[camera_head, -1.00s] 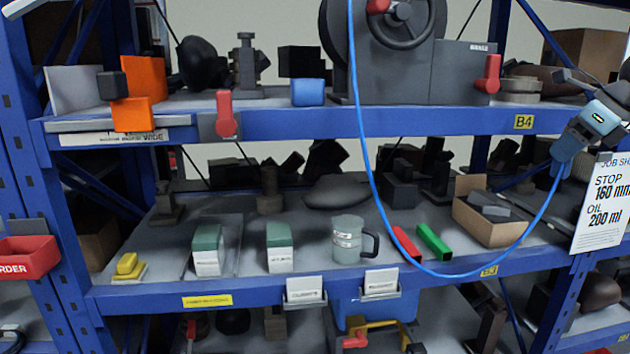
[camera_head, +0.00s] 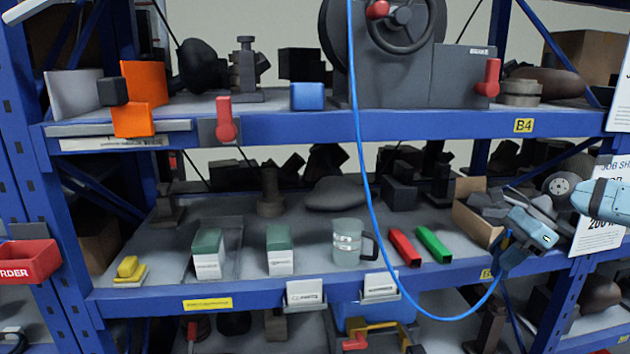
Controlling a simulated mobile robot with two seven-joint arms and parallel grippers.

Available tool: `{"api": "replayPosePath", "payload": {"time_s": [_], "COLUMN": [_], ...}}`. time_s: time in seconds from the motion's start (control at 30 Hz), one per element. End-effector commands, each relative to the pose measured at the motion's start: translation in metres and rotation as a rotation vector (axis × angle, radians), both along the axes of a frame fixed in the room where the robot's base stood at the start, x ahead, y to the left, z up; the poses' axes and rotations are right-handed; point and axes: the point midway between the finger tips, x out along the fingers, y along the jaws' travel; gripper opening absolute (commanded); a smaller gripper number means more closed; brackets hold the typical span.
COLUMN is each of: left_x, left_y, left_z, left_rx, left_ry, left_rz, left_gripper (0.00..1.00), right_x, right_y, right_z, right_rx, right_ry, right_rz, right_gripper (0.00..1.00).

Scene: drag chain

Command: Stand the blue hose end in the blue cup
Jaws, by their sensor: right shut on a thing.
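The blue hose (camera_head: 361,150) hangs from the top of the view, passes in front of the shelves and loops up to my right gripper. My right gripper (camera_head: 501,257) is at the right, near the lower shelf's front edge, shut on the hose end, which is mostly hidden by the fingers. A small blue box-shaped holder (camera_head: 308,97), which looks like the blue cup, sits at the upper shelf's front, far up and left of the gripper; its opening is not clear. My left gripper is not in view.
A grey reel machine (camera_head: 465,75) with red levers stands right of the blue holder. An orange holder (camera_head: 133,119) is to the left. A clear mug (camera_head: 347,243), red bar (camera_head: 404,247) and green bar (camera_head: 433,244) sit on the lower shelf. A cardboard box (camera_head: 476,226) is behind my gripper.

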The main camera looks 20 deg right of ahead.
Motion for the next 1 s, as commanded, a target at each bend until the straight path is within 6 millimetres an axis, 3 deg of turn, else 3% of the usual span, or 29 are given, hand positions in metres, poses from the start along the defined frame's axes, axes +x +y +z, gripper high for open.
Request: {"api": "replayPosePath", "payload": {"time_s": [0.3,0.6,0.7,0.83,1.0], "left_x": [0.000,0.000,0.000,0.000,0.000], "left_y": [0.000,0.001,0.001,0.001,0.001], "left_z": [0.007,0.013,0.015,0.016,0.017], "left_rx": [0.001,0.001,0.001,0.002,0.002], "left_ry": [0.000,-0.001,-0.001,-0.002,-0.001], "left_rz": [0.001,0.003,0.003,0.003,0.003], "left_gripper": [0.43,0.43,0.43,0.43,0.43], "right_x": [0.024,0.025,0.020,0.013,0.007], "right_y": [0.117,0.249,0.284,0.314,0.332], "right_z": [-0.078,-0.124,-0.133,-0.141,-0.147], "right_rx": [0.005,-0.004,-0.007,-0.006,-0.003], "right_ry": [-0.005,-0.004,-0.002,-0.001,0.000], "right_rz": [0.610,1.334,1.563,1.798,1.969], "right_gripper": [0.04,0.04,0.04,0.04,0.04]}}
